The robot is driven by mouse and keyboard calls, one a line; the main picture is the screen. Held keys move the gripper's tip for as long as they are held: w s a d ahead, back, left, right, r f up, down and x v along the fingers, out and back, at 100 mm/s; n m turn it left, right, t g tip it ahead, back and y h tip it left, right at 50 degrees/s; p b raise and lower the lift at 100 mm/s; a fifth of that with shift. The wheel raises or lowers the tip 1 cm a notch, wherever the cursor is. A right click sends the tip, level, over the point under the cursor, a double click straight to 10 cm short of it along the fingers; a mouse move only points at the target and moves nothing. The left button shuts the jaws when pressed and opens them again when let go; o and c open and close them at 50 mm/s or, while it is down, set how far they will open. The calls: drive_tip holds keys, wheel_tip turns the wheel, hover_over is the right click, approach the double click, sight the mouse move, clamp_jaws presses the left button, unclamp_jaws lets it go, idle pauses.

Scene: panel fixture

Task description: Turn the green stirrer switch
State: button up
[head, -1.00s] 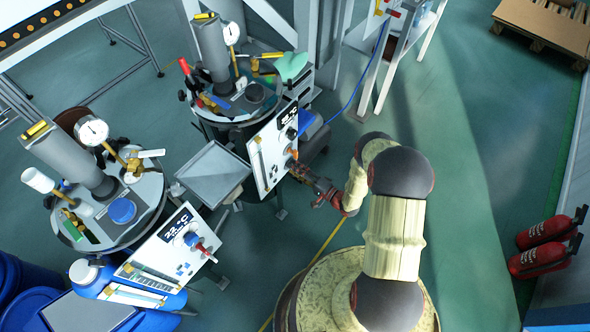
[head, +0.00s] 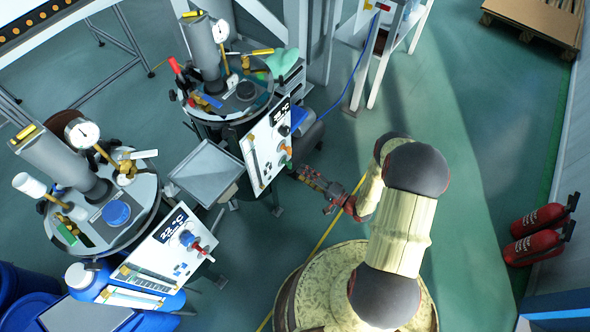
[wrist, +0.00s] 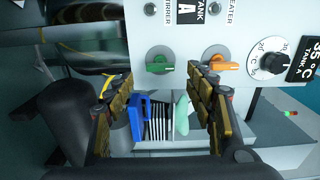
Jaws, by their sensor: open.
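No contact with the switch shows. In the head view, my gripper (head: 301,174) is just right of the panel's lower right edge, and a small green spot (head: 289,165) there looks like the switch.
An orange heater switch (wrist: 220,63) and a black dial (wrist: 268,63) are right of the green switch in the wrist view. A second panel (head: 165,250) with a red-tipped knob stands at the lower left. A grey tray (head: 205,172) lies between the two vessels.

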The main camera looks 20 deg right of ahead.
drive_tip(key=shift+v, duration=2.1)
